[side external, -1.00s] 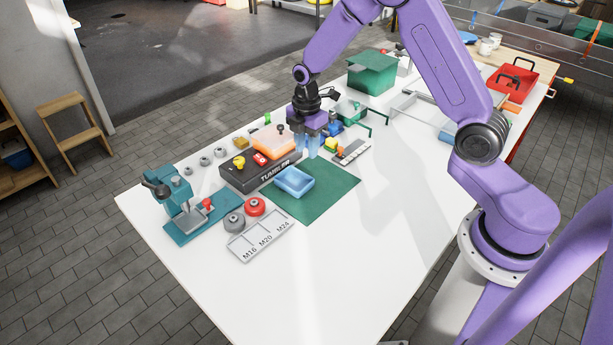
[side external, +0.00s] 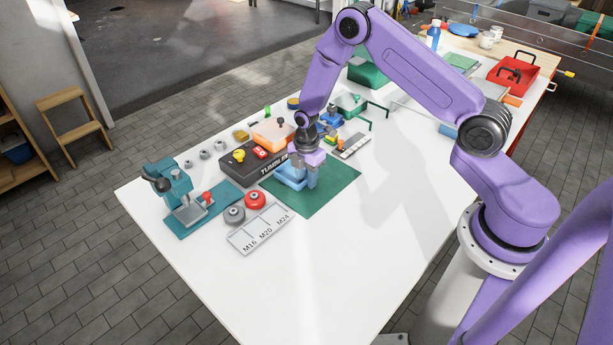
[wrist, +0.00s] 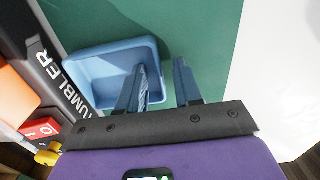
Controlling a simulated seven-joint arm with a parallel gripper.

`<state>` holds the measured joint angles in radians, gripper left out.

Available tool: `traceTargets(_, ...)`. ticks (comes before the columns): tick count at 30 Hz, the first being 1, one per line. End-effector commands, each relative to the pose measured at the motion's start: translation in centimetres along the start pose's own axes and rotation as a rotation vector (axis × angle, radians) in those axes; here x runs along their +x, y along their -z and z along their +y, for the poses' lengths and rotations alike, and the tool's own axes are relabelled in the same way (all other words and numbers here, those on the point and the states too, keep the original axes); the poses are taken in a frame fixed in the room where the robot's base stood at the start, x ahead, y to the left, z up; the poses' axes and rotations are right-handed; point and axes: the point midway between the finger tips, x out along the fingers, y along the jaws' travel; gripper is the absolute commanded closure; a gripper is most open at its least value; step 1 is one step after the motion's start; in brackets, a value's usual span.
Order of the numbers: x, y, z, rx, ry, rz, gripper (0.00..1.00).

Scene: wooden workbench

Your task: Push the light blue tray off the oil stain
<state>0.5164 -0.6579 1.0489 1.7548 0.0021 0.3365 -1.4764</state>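The light blue tray (side external: 287,178) sits on the green mat (side external: 325,193), beside the dark TUMBLER box. My gripper (side external: 306,180) is down at the tray's right side and partly hides it. In the wrist view the tray (wrist: 92,72) lies left of centre, and the fingers of my gripper (wrist: 161,68) are apart. The left finger overlaps the tray's interior in the picture and the right finger is beyond its right wall. I cannot tell whether either finger touches the tray. No oil stain shows; the surface under the tray is hidden.
The TUMBLER box (side external: 240,165) borders the tray on the left. A grey M16/M20/M24 holder (side external: 260,229), a red knob (side external: 255,200) and a teal press (side external: 180,190) stand towards the front left. The white bench right of the mat is clear.

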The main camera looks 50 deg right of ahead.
Motion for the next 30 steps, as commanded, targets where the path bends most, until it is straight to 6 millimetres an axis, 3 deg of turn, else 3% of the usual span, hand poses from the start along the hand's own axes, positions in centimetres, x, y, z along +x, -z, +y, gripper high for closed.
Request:
traceTargets(8,0.1,0.0,0.0,0.0,0.0,0.0,0.66)
traceTargets(12,0.1,0.0,0.0,0.0,0.0,0.0,1.0)
traceTargets(22,0.1,-0.4,0.0,0.0,0.0,0.0,1.0)
traceTargets(30,0.1,-2.8,-0.2,0.004,0.0,0.0,1.0)
